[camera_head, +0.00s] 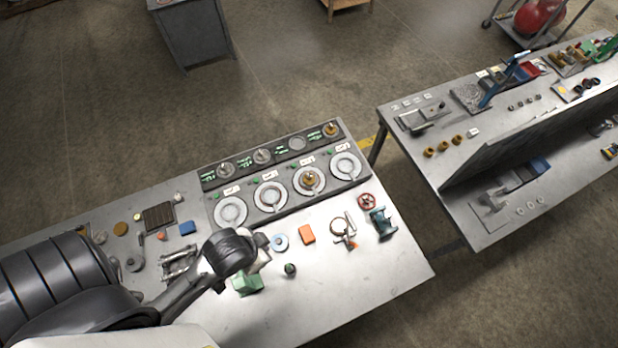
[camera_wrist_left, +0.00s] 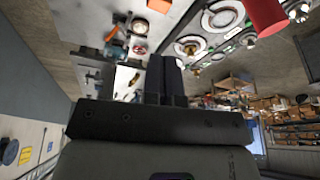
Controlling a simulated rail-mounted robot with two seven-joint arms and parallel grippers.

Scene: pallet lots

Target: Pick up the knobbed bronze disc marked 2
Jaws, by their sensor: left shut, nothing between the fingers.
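A bronze-coloured knobbed disc (camera_head: 310,180) sits on the third round plate from the left in the front row of a dark panel. Another bronze-coloured knobbed disc (camera_head: 330,129) sits at the right end of the panel's back row. Two greyer knobbed discs, one (camera_head: 225,170) at the left end and one (camera_head: 262,157) beside it, are in that row. The numbers on the discs are too small to read. My left gripper (camera_wrist_left: 164,58) is shut and empty in the left wrist view. In the head view my left arm reaches over the bench's near middle, apart from the discs; its fingertips are hidden.
The dark panel (camera_head: 283,205) stands at the bench's back edge. An orange block (camera_head: 307,234), a green block (camera_head: 247,284), a teal part (camera_head: 382,222) and a red handwheel (camera_head: 367,201) lie in front. A second bench with a divider (camera_head: 520,135) stands right. The bench's front right is clear.

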